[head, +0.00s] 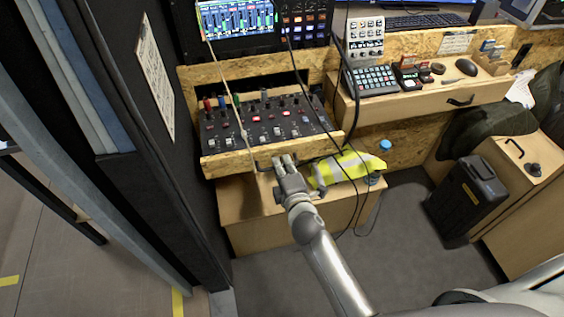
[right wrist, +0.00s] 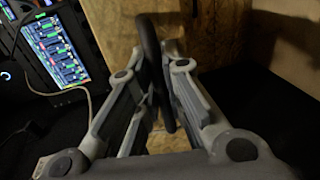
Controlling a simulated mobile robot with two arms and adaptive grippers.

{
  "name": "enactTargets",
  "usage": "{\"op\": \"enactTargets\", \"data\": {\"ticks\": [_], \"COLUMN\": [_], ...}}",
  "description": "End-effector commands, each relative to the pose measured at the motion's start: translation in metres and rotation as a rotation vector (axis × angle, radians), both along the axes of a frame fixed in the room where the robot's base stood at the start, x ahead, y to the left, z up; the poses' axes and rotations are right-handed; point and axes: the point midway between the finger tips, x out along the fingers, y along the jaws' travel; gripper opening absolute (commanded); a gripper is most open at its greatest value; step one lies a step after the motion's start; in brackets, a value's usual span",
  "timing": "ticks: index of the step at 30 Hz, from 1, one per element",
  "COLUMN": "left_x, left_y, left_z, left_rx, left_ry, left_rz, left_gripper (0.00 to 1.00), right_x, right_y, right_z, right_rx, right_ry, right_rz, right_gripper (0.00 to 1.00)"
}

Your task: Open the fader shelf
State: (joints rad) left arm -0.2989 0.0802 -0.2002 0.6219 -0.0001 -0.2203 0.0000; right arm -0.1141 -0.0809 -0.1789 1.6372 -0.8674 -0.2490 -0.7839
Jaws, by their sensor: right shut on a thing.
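The fader shelf (head: 225,163) has a chipboard front and carries a black panel with knobs, faders and lit buttons. It stands out from the rack, with its panel in plain view and a dark gap behind it. Its black handle (head: 262,165) is on the front board, and it also shows in the right wrist view (right wrist: 150,48). My right gripper (head: 284,160) is at the front board, shut on the handle. In the right wrist view the handle runs between the fingers (right wrist: 158,95). My left gripper is not in view.
A wooden box (head: 250,236) stands below the shelf, with a yellow hi-vis vest (head: 345,170) on it. Cables hang in front of the shelf. A dark door panel (head: 150,120) is close on the left. A desk drawer (head: 430,105) is at the right.

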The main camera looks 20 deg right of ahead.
Motion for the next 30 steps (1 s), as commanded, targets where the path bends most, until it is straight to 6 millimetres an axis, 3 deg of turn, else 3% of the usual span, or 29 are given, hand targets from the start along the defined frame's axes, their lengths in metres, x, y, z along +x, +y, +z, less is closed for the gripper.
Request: {"op": "enactTargets", "data": {"ticks": [12, 13, 15, 25, 30], "left_x": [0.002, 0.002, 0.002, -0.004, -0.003], "left_y": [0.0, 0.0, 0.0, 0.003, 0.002], "left_z": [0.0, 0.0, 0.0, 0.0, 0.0], "left_rx": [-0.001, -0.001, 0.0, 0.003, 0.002], "left_ry": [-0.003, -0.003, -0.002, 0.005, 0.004], "left_rz": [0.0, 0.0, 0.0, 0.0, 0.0], "left_gripper": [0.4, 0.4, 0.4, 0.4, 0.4], "right_x": [-0.001, -0.001, -0.001, -0.002, -0.015], "right_y": [0.0, 0.0, 0.0, 0.0, 0.0], "right_z": [-0.001, -0.001, -0.001, 0.0, 0.002], "right_rx": [0.0, 0.0, 0.0, 0.0, -0.001], "right_ry": [0.002, 0.002, 0.001, 0.0, 0.001], "right_rz": [-0.001, -0.001, -0.001, 0.0, 0.0], "right_gripper": [0.0, 0.11, 0.19, 0.19, 0.19]}}
